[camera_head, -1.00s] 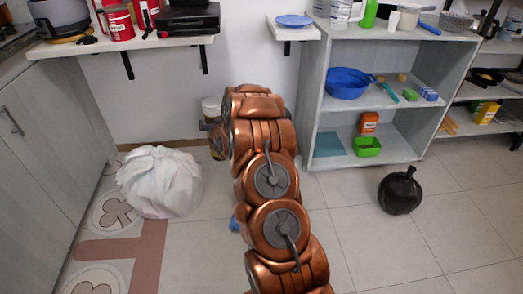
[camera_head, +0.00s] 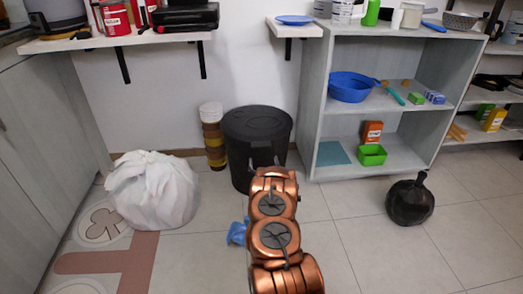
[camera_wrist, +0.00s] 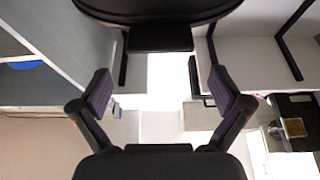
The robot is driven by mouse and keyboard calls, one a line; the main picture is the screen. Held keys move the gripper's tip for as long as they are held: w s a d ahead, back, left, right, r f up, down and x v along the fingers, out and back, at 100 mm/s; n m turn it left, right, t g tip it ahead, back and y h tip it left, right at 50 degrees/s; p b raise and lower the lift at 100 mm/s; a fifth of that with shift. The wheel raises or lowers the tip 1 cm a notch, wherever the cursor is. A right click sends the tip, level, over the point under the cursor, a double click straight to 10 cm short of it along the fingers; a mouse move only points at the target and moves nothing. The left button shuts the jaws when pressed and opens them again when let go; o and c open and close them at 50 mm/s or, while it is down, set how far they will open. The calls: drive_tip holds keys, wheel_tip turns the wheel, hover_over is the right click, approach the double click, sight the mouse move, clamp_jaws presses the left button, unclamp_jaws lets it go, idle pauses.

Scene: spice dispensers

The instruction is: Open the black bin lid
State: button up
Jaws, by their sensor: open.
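The black bin (camera_head: 240,165) stands against the wall, left of the shelf unit, in the head view. Its round black lid (camera_head: 258,122) lies flat on top and looks closed. In the wrist view, a dark curved rim with a tab below it, which looks like the lid's edge (camera_wrist: 160,12), is at the top. My gripper (camera_wrist: 160,93) is open, its two fingers spread with nothing between them. The tab is just beyond and above the fingertips, apart from them. In the head view my arm hides most of the gripper and the bin's lower front.
A white bag (camera_head: 152,190) sits on the floor at left. A stacked brown-and-white container (camera_head: 212,140) stands left of the bin. The shelf unit (camera_head: 313,130) is close on its right. A black bag (camera_head: 410,203) and a blue item (camera_head: 238,232) lie on the floor.

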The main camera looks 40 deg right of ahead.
sight(261, 145)
drive_tip(key=shift+b+x, duration=1.45)
drive_tip(key=shift+x, duration=2.35)
drive_tip(key=shift+s, duration=0.1)
drive_tip(key=shift+r, duration=0.1)
drive_tip(key=c, duration=1.3)
drive_tip(key=shift+r, duration=0.1)
